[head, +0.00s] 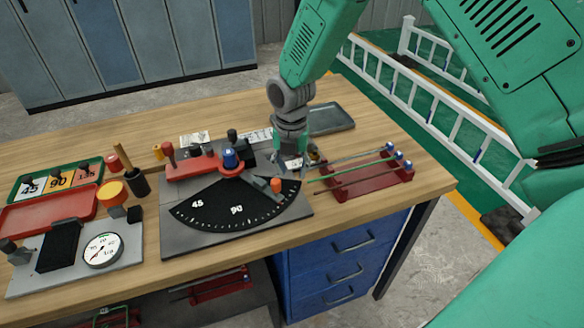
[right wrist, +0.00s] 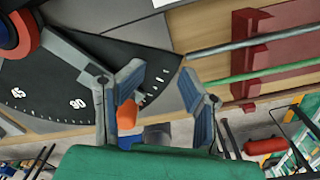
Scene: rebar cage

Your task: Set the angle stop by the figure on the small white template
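The black angle dial (head: 215,208) lies on a grey plate on the bench, with 45 and 90 readable; it also shows in the right wrist view (right wrist: 45,85). The angle stop, a grey arm with an orange knob (head: 277,185), stands past the 90 toward the dial's right end. The orange knob (right wrist: 127,115) shows beside the left finger in the wrist view. My right gripper (head: 291,160) is open, fingers down, behind the stop; its spread fingers (right wrist: 165,75) hold nothing. A white card (head: 195,138) lies behind the dial; I cannot read its figure. My left gripper is out of view.
A red lever with a blue knob (head: 229,158) is at the pivot. A round gauge (head: 103,250), red tray (head: 48,210) and number tray (head: 57,180) stand left. Bare wood lies along the right edge.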

